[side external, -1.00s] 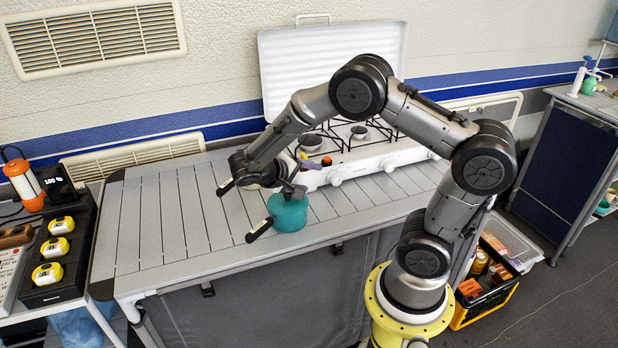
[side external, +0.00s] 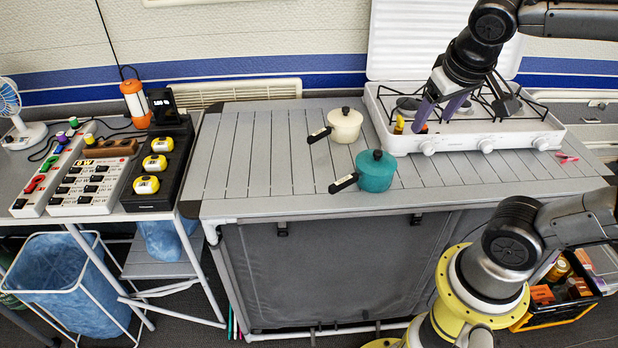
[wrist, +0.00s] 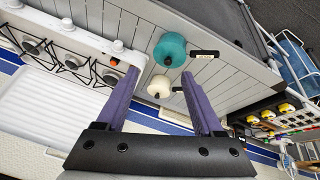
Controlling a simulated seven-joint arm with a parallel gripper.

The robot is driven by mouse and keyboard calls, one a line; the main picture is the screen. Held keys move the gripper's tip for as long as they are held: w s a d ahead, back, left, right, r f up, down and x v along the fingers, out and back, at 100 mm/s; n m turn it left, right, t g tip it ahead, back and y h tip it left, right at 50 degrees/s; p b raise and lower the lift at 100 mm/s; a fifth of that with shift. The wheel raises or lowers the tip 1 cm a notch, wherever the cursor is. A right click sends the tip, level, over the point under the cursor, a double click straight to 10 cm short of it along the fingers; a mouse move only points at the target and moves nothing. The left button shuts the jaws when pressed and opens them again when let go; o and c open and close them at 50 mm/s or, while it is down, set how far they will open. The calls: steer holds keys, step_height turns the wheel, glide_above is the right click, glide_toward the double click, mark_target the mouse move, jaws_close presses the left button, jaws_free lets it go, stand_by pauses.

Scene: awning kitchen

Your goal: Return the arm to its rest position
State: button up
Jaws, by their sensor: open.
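My gripper (side external: 438,111) is open and empty, with purple fingers pointing down over the left part of the white stove (side external: 480,142). In the wrist view its two fingers (wrist: 160,82) stand apart with nothing held between them. A teal lidded pot (side external: 375,172) and a cream lidded pot (side external: 345,125) stand upright on the slatted grey table, left of the stove. Both have black handles pointing left. In the wrist view the teal pot (wrist: 170,48) and the cream pot (wrist: 159,87) lie beyond the fingertips, clear of them.
The slatted table (side external: 240,160) is clear at its left. The stove's raised white lid (side external: 395,40) stands behind its burners. A side table at left holds yellow devices (side external: 154,162), power strips, an orange lantern (side external: 135,103) and a fan (side external: 15,110). A crate (side external: 560,308) sits on the floor at right.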

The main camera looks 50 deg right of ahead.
steer(key=s+a+f+n+t+y, duration=0.2)
steer(key=s+a+n+y, duration=0.1)
steer(key=a+n, duration=0.2)
steer(key=shift+s+a+f+y, duration=0.15)
steer(key=shift+s+a+y, duration=0.25)
steer(key=shift+a, duration=0.7)
steer(key=shift+c, duration=0.2)
